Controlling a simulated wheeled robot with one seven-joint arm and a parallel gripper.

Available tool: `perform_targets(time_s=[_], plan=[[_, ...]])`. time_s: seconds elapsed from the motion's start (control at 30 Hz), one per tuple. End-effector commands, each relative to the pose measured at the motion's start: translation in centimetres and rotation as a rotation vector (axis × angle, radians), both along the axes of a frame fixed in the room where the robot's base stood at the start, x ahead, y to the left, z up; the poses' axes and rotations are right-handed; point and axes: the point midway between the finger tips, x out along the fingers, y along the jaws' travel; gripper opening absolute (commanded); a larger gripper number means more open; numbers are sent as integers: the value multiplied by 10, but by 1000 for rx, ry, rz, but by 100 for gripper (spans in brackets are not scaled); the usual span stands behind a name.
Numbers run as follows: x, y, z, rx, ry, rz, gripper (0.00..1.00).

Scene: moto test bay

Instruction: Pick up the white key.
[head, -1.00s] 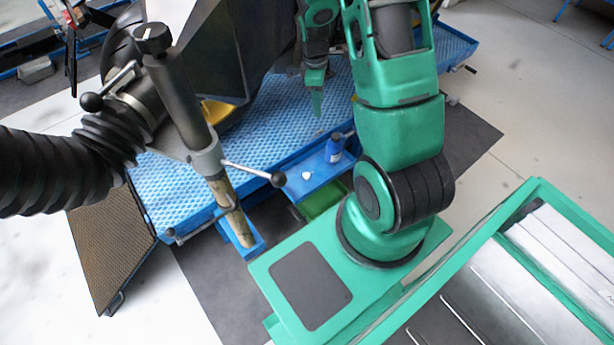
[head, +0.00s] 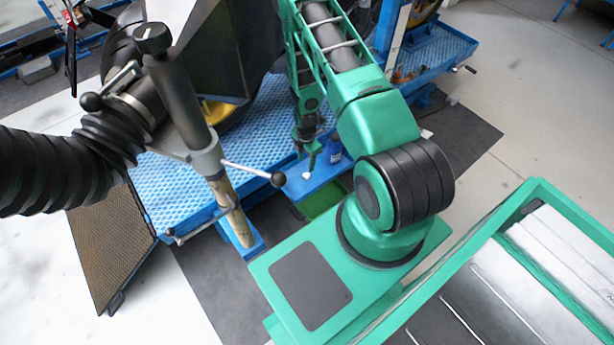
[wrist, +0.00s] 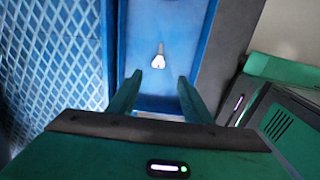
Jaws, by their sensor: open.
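The white key (wrist: 158,58) lies flat on the blue tray (wrist: 140,20) in the wrist view. Its wide head points toward my gripper and its thin grey shaft points away. In the head view, the key (head: 307,175) is a small white spot on the blue tray (head: 298,190). My gripper (wrist: 160,82) is open and empty. Its two fingers stand to either side of the key's line, with the key just beyond the fingertips in the picture. In the head view my gripper (head: 311,158) is over the tray, close to the key.
A blue bottle (head: 335,150) stands on the tray, partly behind my gripper. A green bin (head: 320,200) is below the tray. The blue patterned platform (head: 265,125) lies along the left. A black-knobbed lever (head: 262,176) sticks out close to the tray's left side.

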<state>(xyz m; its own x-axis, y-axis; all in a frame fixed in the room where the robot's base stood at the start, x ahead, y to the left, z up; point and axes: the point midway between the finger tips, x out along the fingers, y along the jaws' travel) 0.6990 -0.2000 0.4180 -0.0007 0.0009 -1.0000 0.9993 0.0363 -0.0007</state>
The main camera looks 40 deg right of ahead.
Motion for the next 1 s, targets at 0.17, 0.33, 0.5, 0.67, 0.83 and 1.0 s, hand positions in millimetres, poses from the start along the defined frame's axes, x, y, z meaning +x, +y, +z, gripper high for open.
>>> perform_targets(time_s=[0.17,0.33,0.5,0.67,0.83,1.0], plan=[[0,-1,-27,-1,1,-2,45],[0,-1,-40,-1,1,-2,45],[1,-1,-52,0,1,-3,45],[3,-4,-75,0,1,-3,45],[4,-3,-90,0,1,-3,45],[4,-4,-93,-1,0,-3,45]])
